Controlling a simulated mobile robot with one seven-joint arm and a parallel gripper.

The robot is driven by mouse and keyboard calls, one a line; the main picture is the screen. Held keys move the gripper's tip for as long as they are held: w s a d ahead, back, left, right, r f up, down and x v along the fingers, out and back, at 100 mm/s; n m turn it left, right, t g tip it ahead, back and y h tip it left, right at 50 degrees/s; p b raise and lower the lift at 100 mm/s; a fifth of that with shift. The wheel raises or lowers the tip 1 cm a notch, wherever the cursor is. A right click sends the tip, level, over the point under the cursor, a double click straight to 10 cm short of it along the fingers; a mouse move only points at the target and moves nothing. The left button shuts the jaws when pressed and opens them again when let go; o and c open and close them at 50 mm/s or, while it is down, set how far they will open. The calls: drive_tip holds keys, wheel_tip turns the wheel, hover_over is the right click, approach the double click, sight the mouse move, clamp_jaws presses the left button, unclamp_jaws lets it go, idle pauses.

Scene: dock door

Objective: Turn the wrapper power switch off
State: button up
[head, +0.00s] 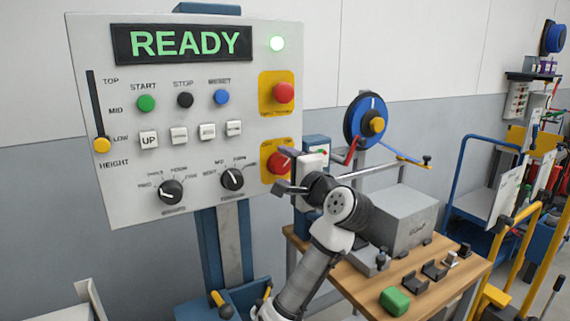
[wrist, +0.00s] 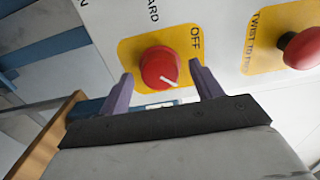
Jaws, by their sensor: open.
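The power switch is a red rotary knob on a yellow plate, low on the right edge of the control panel in the head view (head: 278,162). In the wrist view the knob (wrist: 158,66) shows a white pointer line aimed to the lower right, while the printed word OFF sits to its upper right. My gripper (wrist: 163,80) is open, one finger on each side of the knob's lower part. I cannot tell whether either finger touches it. In the head view my gripper (head: 285,174) is at the panel's lower right and partly hides the knob's plate.
A red mushroom button (head: 283,93) on another yellow plate is above the switch; it is at the right in the wrist view (wrist: 301,50). The panel (head: 120,200) also carries dials and push buttons. A wooden bench (head: 345,285) with a grey box (head: 402,216) stands right.

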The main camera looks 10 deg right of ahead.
drive_tip(key=shift+w+a, duration=0.1)
drive_tip(key=shift+w, duration=0.25)
drive_tip(key=shift+c, duration=0.5)
drive_tip(key=c, duration=0.9)
